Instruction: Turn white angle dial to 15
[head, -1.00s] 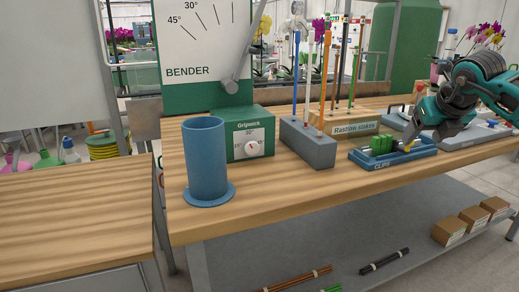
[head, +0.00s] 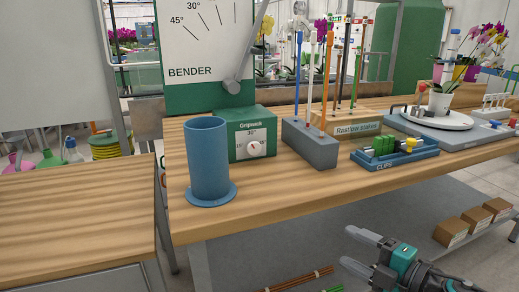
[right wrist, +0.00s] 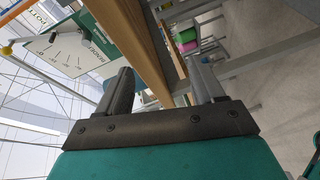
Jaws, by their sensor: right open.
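The white angle dial (head: 254,149) is a small round knob with a red pointer mark on a white scale plate. It sits on the front of the green Gripwick box (head: 245,122), partly beside the blue cylinder. The box stands at the foot of the green and white bender (head: 205,50). My right gripper (head: 352,248) is open and empty, low in front of the bench and well to the right of the dial. Its two fingers (right wrist: 160,85) also show apart in the right wrist view, with nothing between them. My left gripper is out of view.
The blue cylinder (head: 208,160) stands on the bench left of the dial. A grey block (head: 309,147) holding stakes, a blue clips tray (head: 395,160) and a potted orchid (head: 440,102) stand to the right. The bench front edge (head: 310,190) lies between my right gripper and the dial.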

